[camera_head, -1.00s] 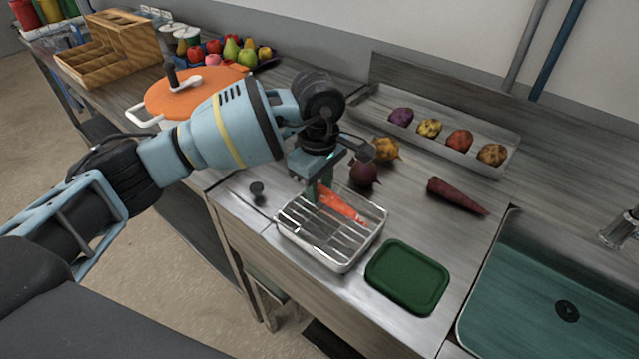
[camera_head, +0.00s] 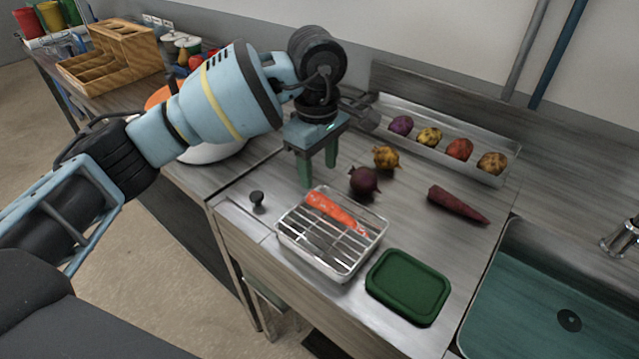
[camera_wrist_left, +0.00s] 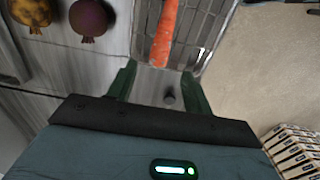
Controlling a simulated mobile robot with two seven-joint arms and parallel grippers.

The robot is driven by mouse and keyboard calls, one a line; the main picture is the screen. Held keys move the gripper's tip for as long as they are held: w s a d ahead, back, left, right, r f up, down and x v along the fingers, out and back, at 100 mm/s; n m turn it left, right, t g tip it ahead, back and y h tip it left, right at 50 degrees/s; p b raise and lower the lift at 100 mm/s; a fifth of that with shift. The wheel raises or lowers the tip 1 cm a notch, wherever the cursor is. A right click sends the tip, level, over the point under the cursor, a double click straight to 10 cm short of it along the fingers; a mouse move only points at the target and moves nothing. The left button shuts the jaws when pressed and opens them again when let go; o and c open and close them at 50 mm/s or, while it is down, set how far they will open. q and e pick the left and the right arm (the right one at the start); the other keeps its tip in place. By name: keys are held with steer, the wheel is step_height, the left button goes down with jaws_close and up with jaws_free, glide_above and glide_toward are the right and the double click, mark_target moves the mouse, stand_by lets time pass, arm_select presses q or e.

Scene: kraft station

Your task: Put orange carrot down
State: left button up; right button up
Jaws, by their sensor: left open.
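The orange carrot (camera_head: 334,211) lies on the wire rack of a rectangular metal tray (camera_head: 345,279) at the front of the counter. In the left wrist view the carrot (camera_wrist_left: 165,32) shows beyond the fingertips, with clear space between. My left gripper (camera_head: 317,178) is open and empty, above and behind the tray's far edge. Its two green fingers also show apart in the left wrist view (camera_wrist_left: 160,82). My right gripper is not in these views.
A dark beet (camera_head: 363,181) and a yellow one (camera_head: 386,157) sit right of the gripper. A purple carrot (camera_head: 457,204) lies farther right. A green lid (camera_head: 407,287) is beside the tray. A long tray (camera_head: 484,177) holds several vegetables. The sink (camera_head: 535,300) is at right.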

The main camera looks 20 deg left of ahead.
arm_select(q)
steer(key=shift+r, duration=2.3)
